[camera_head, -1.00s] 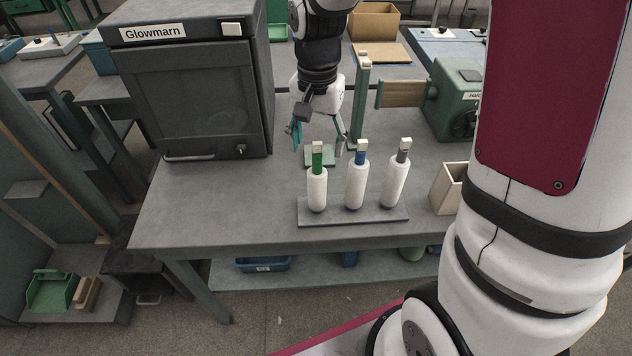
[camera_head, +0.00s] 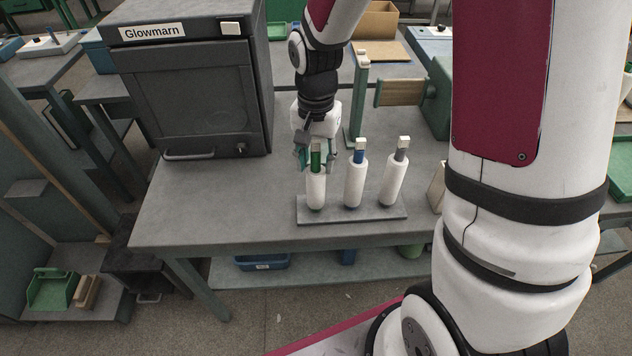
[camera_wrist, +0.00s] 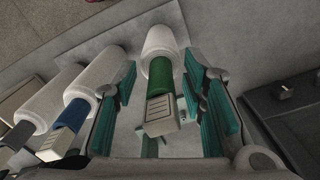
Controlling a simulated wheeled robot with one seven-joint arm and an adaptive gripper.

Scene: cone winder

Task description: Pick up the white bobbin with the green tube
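The white bobbin with the green tube (camera_head: 316,190) stands at the left end of the grey rack (camera_head: 352,214) on the table. In the wrist view its white body (camera_wrist: 162,42) and green tube (camera_wrist: 160,78) with a pale cap lie between the teal finger pads. My gripper (camera_head: 316,152) is open around the tube's upper part.
The dark Glowmarn cabinet (camera_head: 190,95) stands at the left of the table. A green post (camera_head: 358,100) rises behind the rack. In the wrist view the blue-tube bobbin (camera_wrist: 98,75) is close to my left finger. The table's front left is clear.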

